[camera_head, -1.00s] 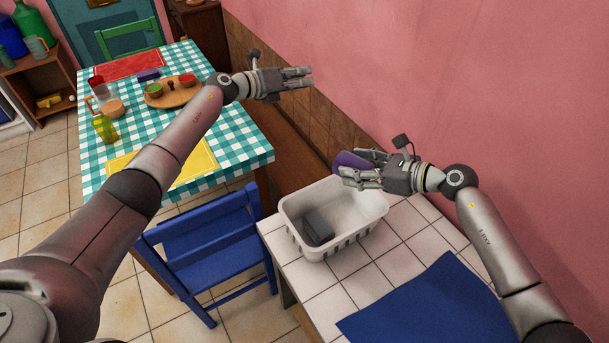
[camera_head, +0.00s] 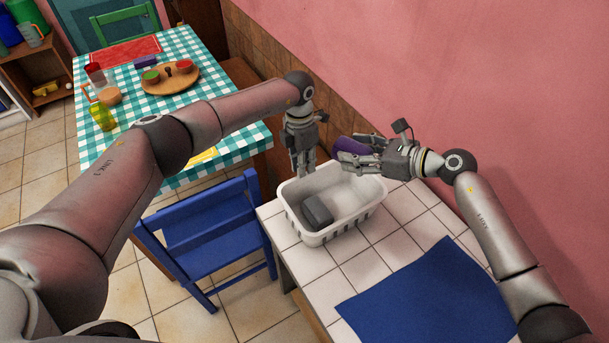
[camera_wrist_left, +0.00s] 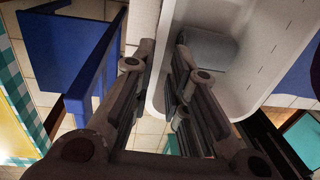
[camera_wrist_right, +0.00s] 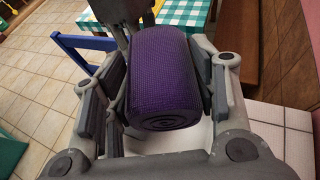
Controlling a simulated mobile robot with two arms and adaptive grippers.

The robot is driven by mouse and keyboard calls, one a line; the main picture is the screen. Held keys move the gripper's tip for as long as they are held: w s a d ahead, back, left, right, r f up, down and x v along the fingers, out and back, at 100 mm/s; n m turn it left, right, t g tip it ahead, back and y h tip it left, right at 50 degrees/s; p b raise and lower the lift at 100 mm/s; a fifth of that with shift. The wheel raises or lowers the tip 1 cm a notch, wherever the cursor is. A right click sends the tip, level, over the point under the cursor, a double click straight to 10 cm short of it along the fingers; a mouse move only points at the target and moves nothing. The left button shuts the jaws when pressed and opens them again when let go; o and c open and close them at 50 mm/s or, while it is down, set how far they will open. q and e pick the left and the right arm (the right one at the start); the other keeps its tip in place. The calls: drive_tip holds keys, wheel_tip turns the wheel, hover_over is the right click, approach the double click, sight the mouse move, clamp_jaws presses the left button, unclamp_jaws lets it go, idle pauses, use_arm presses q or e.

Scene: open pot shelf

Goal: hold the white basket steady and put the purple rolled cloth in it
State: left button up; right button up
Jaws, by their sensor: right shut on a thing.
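The white basket (camera_head: 333,237) stands on the white tiled counter, with a dark grey block (camera_head: 317,211) inside it. My left gripper (camera_head: 302,168) points down at the basket's far left rim. In the left wrist view its two fingers (camera_wrist_left: 163,50) are apart, with the basket's wall (camera_wrist_left: 160,85) running between them; I cannot tell if either touches it. My right gripper (camera_head: 362,152) is shut on the purple rolled cloth (camera_head: 350,149), above the basket's far right side. In the right wrist view the purple roll (camera_wrist_right: 166,75) sits between both fingers.
A blue cloth (camera_head: 425,295) lies on the counter (camera_head: 380,262) at the near right. A blue chair (camera_head: 205,240) stands left of the counter. The checkered table (camera_head: 225,75) holds a wooden tray, cups and a yellow bottle. A pink wall (camera_head: 460,80) rises behind the counter.

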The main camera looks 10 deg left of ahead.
sight(306, 195)
use_arm(q)
drive_tip(key=f, duration=0.7)
drive_tip(key=d+f, duration=0.1)
drive_tip(key=f, duration=0.3)
drive_tip(key=shift+s+f, duration=0.1)
drive_tip(key=shift+s, duration=0.3)
clamp_jaws()
idle(0.6)
